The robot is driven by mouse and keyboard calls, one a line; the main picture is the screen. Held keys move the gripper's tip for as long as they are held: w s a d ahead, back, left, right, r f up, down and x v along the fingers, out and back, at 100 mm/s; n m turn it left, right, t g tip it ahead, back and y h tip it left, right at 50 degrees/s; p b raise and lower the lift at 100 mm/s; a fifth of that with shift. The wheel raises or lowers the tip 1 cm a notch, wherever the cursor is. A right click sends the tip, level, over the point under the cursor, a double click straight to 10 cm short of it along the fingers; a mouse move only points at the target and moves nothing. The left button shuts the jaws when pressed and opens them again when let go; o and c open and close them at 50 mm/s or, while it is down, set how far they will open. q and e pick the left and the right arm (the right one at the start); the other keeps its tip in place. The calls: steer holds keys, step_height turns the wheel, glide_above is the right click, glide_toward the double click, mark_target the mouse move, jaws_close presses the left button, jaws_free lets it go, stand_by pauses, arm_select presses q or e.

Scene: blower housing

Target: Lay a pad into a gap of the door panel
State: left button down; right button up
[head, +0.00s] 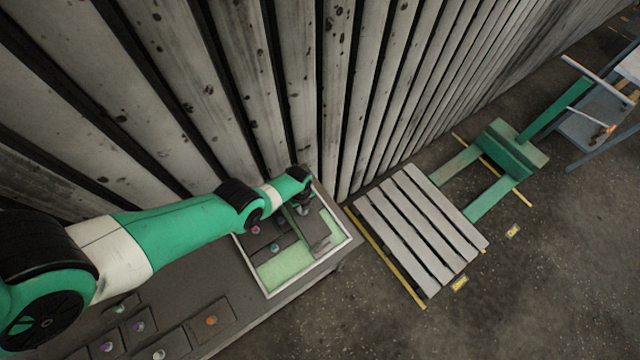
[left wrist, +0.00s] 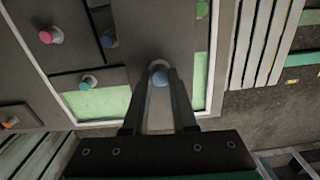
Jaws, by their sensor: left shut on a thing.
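The door panel is a shallow tray with a pale rim (head: 269,293) and a green floor (head: 284,268). My left gripper (head: 304,209) is over its far right part, shut on the blue knob (left wrist: 159,76) of a dark grey pad (head: 313,232). In the left wrist view the held pad (left wrist: 150,45) covers part of the panel, with green floor showing on both sides (left wrist: 98,102). Whether the pad touches the floor I cannot tell. Other dark pads with a pink knob (left wrist: 51,35) and a teal knob (left wrist: 88,82) lie in the panel. My right gripper is not in view.
Several loose pads (head: 212,320) with coloured knobs lie on the dark table left of the panel. A slatted wall stands behind. A slatted pallet (head: 420,232) and a green pallet truck (head: 505,147) stand on the floor to the right.

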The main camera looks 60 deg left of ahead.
arm_select(q)
steer(key=shift+s+a+n, duration=0.3)
steer(key=shift+s+a, duration=0.15)
steer(key=shift+a, duration=0.4)
step_height(320, 180, down, 5)
steer(key=b, duration=0.5)
steer(key=shift+w, duration=0.1)
